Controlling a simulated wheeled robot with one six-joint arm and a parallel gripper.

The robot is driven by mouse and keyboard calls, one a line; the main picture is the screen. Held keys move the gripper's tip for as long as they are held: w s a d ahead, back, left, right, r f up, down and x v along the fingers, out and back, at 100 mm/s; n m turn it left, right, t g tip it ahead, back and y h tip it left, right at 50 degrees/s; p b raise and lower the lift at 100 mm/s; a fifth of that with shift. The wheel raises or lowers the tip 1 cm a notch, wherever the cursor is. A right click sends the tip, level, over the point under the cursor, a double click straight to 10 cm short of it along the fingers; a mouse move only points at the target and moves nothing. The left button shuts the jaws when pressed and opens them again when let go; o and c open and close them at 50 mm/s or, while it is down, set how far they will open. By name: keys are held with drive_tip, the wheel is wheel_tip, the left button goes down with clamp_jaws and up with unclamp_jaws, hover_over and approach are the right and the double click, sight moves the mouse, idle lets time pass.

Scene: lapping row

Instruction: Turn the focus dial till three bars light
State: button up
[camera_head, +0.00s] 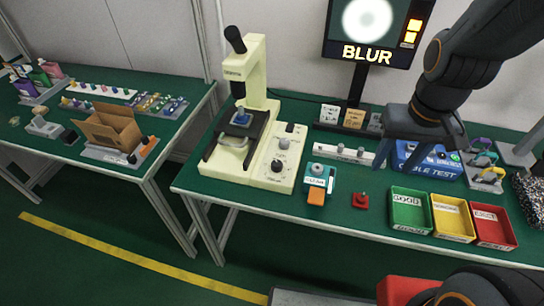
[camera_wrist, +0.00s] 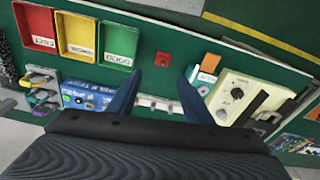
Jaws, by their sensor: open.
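My gripper (camera_head: 402,155) is open and empty, above the bench right of the box, near the blue test box. In the wrist view the dial box (camera_wrist: 262,92) and its dials lie right of my open fingers (camera_wrist: 158,92).
A teal device (camera_head: 319,172) with an orange pad, a red button box (camera_head: 361,200) and a white rail (camera_head: 345,153) lie between box and gripper. Green (camera_head: 393,220), yellow (camera_head: 436,228) and red trays line the front edge. The blue test box (camera_head: 440,170) is close to my gripper.

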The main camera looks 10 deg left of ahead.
drive_tip(key=w+a+f+n, duration=0.2)
drive_tip(key=w+a+n, duration=0.35)
drive_tip(key=a, duration=0.45)
drive_tip(key=n+g, duration=0.1)
drive_tip(key=n, duration=0.4)
hover_over(277, 163)
wheel_tip(277, 163, down, 5)
drive_tip(key=shift+f+p, duration=0.1)
drive_tip(key=shift+p, duration=0.3)
drive_tip(key=shift+f+p, duration=1)
drive_tip(key=shift+f, duration=2.8)
drive_tip(key=c, duration=1.1)
drive_tip(key=shift+o, duration=0.2)
drive_tip(key=m, duration=0.5)
